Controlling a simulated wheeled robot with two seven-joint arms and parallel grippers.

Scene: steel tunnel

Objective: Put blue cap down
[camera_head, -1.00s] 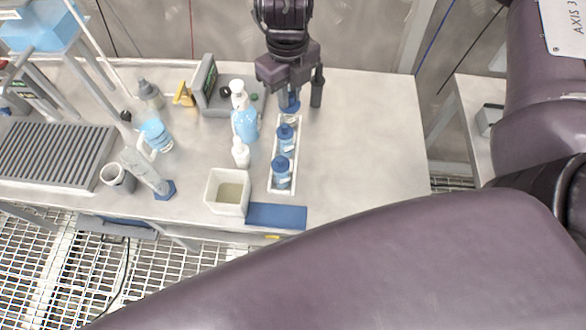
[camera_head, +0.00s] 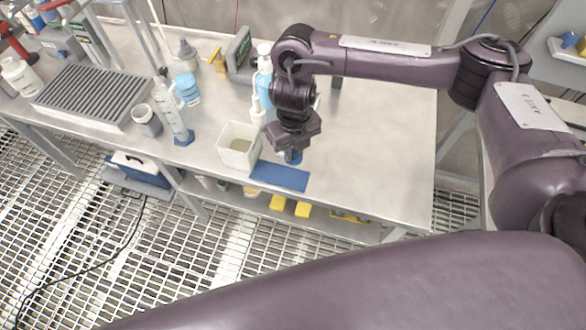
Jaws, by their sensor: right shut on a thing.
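My right gripper (camera_head: 292,148) points down near the table's front edge, just past the blue mat. It is shut on a blue cap (camera_head: 294,157), which shows only partly below the fingers. The flat blue mat (camera_head: 280,176) lies at the front edge of the table, just below the gripper in the picture. The cap appears to be above the mat's far edge; I cannot tell whether it touches anything. The white rack with the blue-topped bottles is hidden behind my gripper and arm. My left gripper is not in view.
A white square bin (camera_head: 238,146) stands left of the gripper. A grey grated rack (camera_head: 92,97) is at the far left. The table's right part (camera_head: 375,150) is clear.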

